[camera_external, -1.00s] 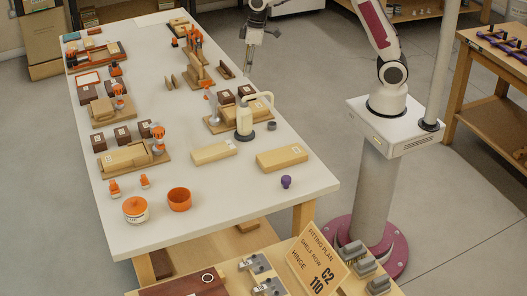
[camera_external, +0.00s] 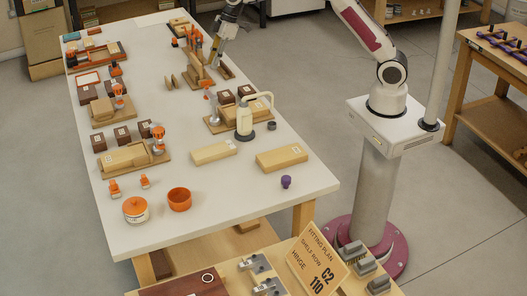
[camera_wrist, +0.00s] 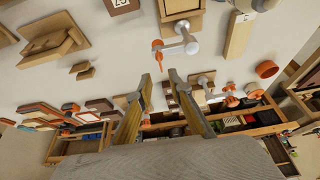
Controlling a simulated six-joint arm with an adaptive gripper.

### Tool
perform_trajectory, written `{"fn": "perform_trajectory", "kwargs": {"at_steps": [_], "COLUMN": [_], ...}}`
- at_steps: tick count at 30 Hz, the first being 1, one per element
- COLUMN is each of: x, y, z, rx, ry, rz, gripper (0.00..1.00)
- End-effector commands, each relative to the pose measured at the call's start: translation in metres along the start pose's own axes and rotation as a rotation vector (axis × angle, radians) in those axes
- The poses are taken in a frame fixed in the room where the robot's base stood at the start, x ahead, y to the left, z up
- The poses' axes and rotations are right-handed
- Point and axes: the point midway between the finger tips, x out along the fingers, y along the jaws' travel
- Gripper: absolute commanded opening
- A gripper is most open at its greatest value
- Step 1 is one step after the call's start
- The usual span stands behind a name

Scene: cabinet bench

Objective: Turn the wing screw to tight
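A small orange-winged piece on a grey metal fitting (camera_external: 207,85), which looks like the wing screw, stands at the left end of a wooden board in the middle of the bench. In the wrist view, an orange-tipped piece (camera_wrist: 157,46) with a grey arm and round knob lies just beyond my fingertips. Its exact angle is too small to tell. My gripper (camera_external: 212,63) is above the bench, behind this fitting, and apart from it. In the wrist view, my gripper (camera_wrist: 160,80) has its two fingers apart with nothing between them.
An upright rack with orange tools (camera_external: 195,45) is near my gripper. Two wooden blocks (camera_external: 213,153) lie in front.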

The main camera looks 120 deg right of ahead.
Motion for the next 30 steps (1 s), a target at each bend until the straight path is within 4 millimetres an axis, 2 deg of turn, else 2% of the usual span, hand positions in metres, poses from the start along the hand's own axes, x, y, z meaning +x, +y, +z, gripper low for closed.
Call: {"fn": "perform_trajectory", "kwargs": {"at_steps": [11, 17, 30], "x": [0.001, 0.008, 0.055], "y": [0.000, -0.001, -0.001], "z": [0.000, 0.001, 0.001], "rx": [-0.003, -0.003, -0.002], "ry": [-0.001, -0.002, -0.003], "rz": [0.000, -0.001, -0.001], "gripper": [0.20, 0.20, 0.20]}}
